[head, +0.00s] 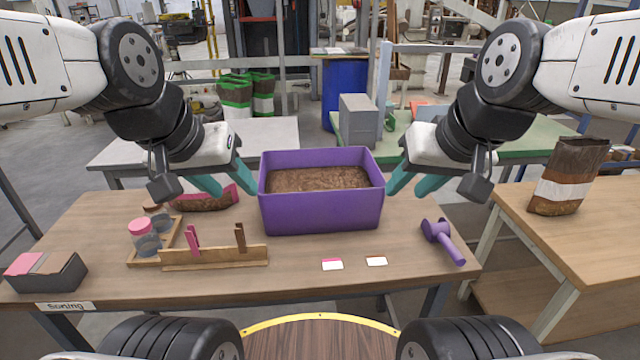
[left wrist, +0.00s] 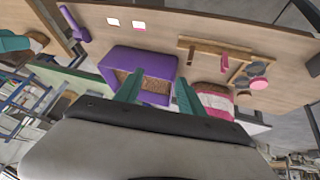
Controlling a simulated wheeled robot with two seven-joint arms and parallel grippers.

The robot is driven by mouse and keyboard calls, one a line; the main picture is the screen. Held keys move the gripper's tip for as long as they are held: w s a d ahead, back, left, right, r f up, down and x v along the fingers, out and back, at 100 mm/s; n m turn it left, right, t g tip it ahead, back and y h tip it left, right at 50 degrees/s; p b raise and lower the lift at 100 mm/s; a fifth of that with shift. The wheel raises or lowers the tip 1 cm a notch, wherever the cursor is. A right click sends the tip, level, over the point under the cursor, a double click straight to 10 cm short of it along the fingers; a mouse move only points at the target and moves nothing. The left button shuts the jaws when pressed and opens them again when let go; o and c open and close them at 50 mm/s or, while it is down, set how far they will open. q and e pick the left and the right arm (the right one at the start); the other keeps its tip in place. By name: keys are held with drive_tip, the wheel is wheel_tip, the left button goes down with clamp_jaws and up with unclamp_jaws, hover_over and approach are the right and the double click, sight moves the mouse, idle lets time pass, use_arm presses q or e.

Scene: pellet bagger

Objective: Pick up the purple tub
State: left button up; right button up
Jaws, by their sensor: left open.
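The purple tub (head: 320,213) stands upright on the wooden table, filled with brown pellets (head: 318,179). It also shows in the left wrist view (left wrist: 117,62), between and beyond the finger tips. My left gripper (head: 232,188) is open and empty at the tub's left side, with its teal fingers pointing down toward the left wall. My right gripper (head: 402,190) is open at the tub's right side, its fingers near the right wall. Whether any finger touches the tub is not clear.
A purple scoop (head: 443,240) lies right of the tub. A wooden rack (head: 215,258), a tray with jars (head: 143,237) and a pink-and-brown bag (head: 205,202) lie to the left. Two cards (head: 332,265) lie in front. A brown bag (head: 567,178) stands on the right table.

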use_arm(q)
drive_tip(key=c, duration=0.3)
drive_tip(key=shift+w, duration=0.4)
drive_tip(key=shift+c, duration=0.3)
drive_tip(key=m+g+h, duration=0.1)
drive_tip(key=m+g, duration=0.3)
drive_tip(key=m, duration=0.8)
approach(315, 192)
drive_tip(key=s+a, duration=0.1)
drive_tip(key=s, duration=0.2)
drive_tip(key=w+d+f+m, duration=0.1)
drive_tip(key=f, duration=0.1)
drive_tip(key=w+d+f+m, duration=0.1)
drive_tip(key=w+f, duration=0.1)
drive_tip(key=w+d+f+m+g+h, duration=0.1)
drive_tip(key=w+f+m, duration=0.1)
drive_tip(key=f, duration=0.1)
drive_tip(key=shift+d, duration=0.35)
drive_tip(key=shift+x, duration=0.8)
drive_tip(key=shift+a+x, duration=0.2)
drive_tip(key=shift+x, duration=3.1)
